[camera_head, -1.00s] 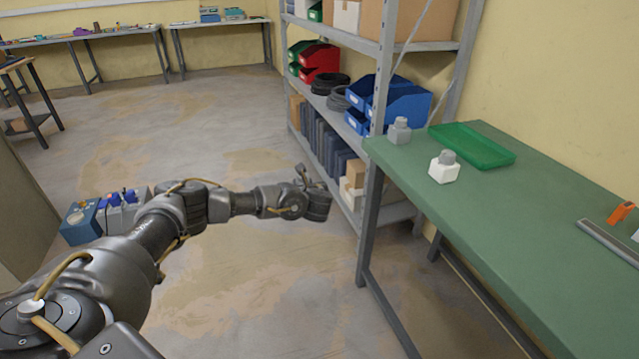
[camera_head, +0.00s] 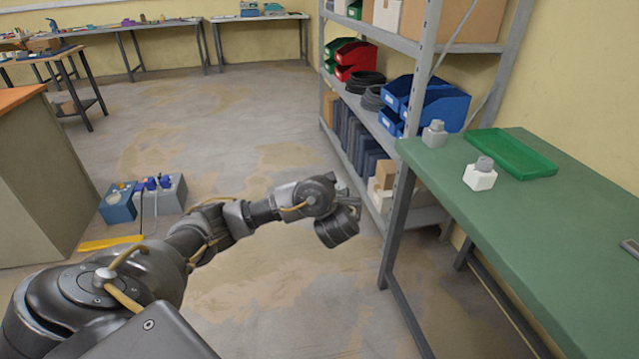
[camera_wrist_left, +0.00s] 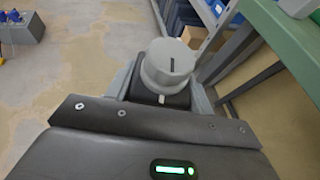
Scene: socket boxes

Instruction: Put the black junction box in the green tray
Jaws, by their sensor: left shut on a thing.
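My left gripper (camera_head: 348,200) is over the floor, left of the green table, and its fingers are hard to make out in the head view. In the left wrist view my left gripper (camera_wrist_left: 163,92) is shut on the black junction box (camera_wrist_left: 178,98), whose round grey knob (camera_wrist_left: 168,64) faces the camera. Most of the box's dark body is hidden below the knob and between the fingers. The green tray (camera_head: 497,157) lies empty at the far end of the table, against the wall side, apart from the gripper. My right gripper is not in view.
On the green table (camera_head: 510,217), a white box with a grey knob (camera_head: 479,179) stands in front of the tray and a grey box (camera_head: 433,138) stands left of it. A metal shelf (camera_head: 417,110) with blue bins rises behind the table's far end.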

